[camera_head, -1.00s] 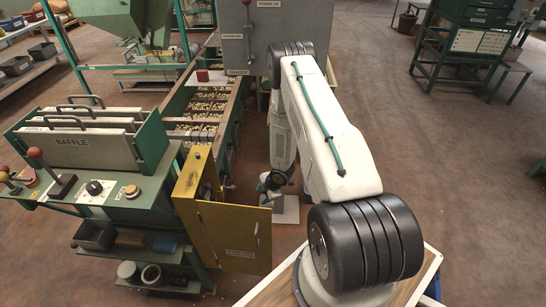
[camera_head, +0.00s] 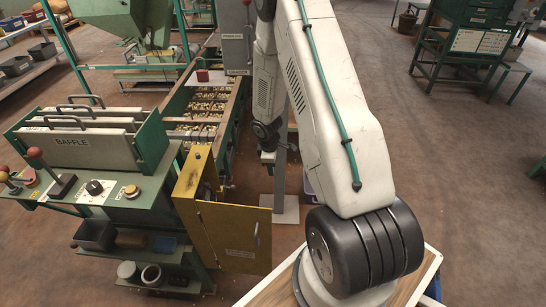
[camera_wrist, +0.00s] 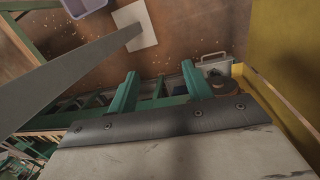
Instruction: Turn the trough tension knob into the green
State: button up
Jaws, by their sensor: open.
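A black rotary knob (camera_head: 95,187) on a pale dial sits on the green control panel at the left. A round yellowish knob (camera_head: 131,191) is to its right. I cannot read which is the trough tension knob, and no green zone is clear. The trough (camera_head: 205,105), full of nuts, runs back behind the yellow cabinet. My gripper (camera_head: 267,148) is open and appears empty in the head view, right of the trough and well away from the panel. Its fingers are too small to make out there.
The yellow cabinet door (camera_head: 233,238) stands out between panel and arm; yellow metal (camera_wrist: 295,60) borders the wrist view's right side. A grey post crosses the wrist view above a pale foot plate (camera_wrist: 135,25).

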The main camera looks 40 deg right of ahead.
notch_tip(320, 180, up, 6)
jog(key=s+a+m+g, duration=0.1)
jog(key=shift+s+m, duration=0.4)
jog(key=shift+a+f, duration=0.1)
